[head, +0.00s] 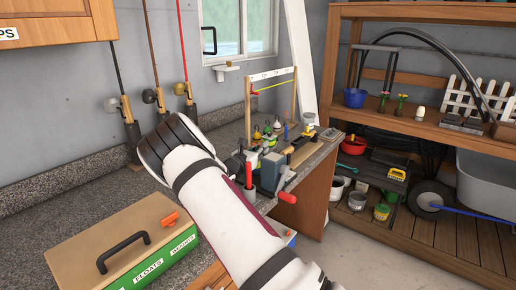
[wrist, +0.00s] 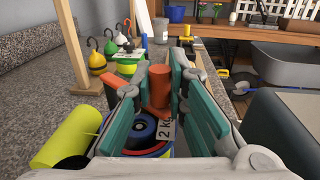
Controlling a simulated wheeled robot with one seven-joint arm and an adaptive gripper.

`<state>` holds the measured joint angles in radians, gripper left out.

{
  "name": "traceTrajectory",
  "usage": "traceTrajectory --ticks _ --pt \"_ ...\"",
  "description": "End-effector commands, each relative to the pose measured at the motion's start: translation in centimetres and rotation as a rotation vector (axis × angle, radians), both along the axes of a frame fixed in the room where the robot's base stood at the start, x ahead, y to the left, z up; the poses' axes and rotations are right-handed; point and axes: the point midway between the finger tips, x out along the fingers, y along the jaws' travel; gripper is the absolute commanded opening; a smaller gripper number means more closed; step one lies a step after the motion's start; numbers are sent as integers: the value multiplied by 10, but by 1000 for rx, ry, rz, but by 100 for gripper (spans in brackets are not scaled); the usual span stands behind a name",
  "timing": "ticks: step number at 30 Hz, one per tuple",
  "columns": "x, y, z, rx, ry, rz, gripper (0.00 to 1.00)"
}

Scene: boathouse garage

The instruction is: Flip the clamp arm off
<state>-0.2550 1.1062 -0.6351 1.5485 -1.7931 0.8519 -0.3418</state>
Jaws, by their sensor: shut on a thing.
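An orange upright cylinder (wrist: 159,86), which looks like the clamp arm's handle, stands between the teal-padded fingers of my gripper (wrist: 155,66) in the wrist view. My gripper is shut on it. In the head view a red upright piece (head: 248,175) shows just beside my white arm, which hides most of my gripper there.
A grey vise-like block (head: 270,172) with a red lever (head: 287,197) stands close to the right. Floats with hooks (wrist: 96,60) and a wooden post (wrist: 84,45) are beyond. A green box (head: 125,245) sits front left. The counter (head: 60,190) at left is clear.

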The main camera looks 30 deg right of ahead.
Motion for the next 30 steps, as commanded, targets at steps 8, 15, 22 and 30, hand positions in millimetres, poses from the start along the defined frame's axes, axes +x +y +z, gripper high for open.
traceTrajectory --ticks 8,15,22,30 --pt "-1 -1 0 -2 -1 -3 35" --pt "-1 1 0 -1 0 -1 35" --pt "-13 27 0 0 0 0 35" --pt "-30 60 0 -1 0 -2 35"
